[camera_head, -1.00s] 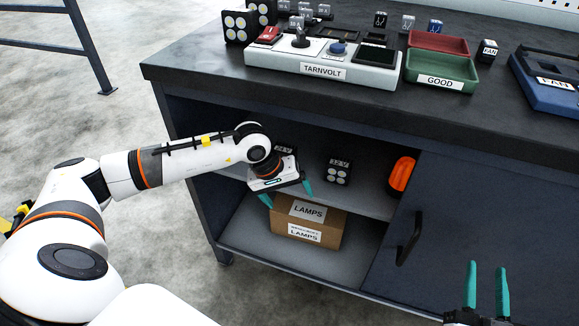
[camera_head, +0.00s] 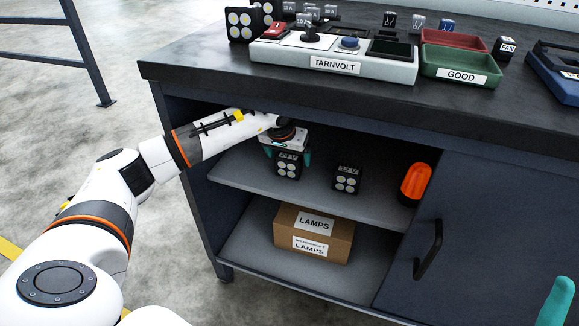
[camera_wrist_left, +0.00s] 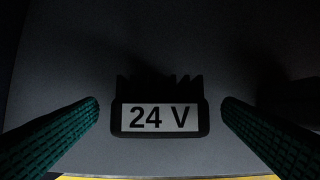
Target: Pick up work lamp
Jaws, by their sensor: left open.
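A black work lamp (camera_head: 289,169) with four round lights stands on the cabinet's upper shelf (camera_head: 235,178). In the left wrist view its label plate (camera_wrist_left: 160,118) reads 24 V. My left gripper (camera_head: 288,157) is open above it, with one teal finger on each side. In the left wrist view both fingers stand apart from the plate, with gaps on each side. A second similar lamp (camera_head: 346,179) stands to the right; its label is hard to read. Of my right gripper (camera_head: 555,306), only one teal finger shows at the bottom right corner.
The dark bench top (camera_head: 200,70) overhangs the shelf close above my left wrist. An orange object (camera_head: 415,183) lies at the shelf's right. A cardboard LAMPS box (camera_head: 340,245) sits on the lower level. A closed door with a handle (camera_head: 428,250) covers the right.

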